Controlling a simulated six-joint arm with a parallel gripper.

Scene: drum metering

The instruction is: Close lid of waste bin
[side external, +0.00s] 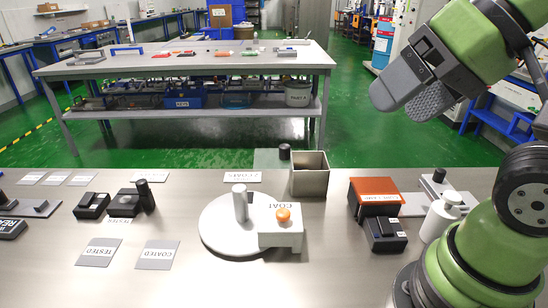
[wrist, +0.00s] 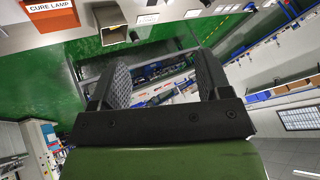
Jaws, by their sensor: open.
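A grey square bin (side external: 310,178) stands at the back of the near steel table, its top open. A flat grey plate (side external: 268,159) lies or hangs just left of it, with a black knob (side external: 284,152) by its right end. It looks like the lid, off the opening; whether it is hinged to the bin I cannot tell. My gripper (side external: 411,92) is high at the upper right, well above and right of the bin. In the wrist view its two fingers (wrist: 162,78) are apart with nothing between them.
An orange-topped cure lamp box (side external: 376,187) stands right of the bin. A white turntable (side external: 222,238) with a grey post and a COAT block with an orange knob (side external: 283,214) is in front. Black tester units (side external: 124,203) stand left.

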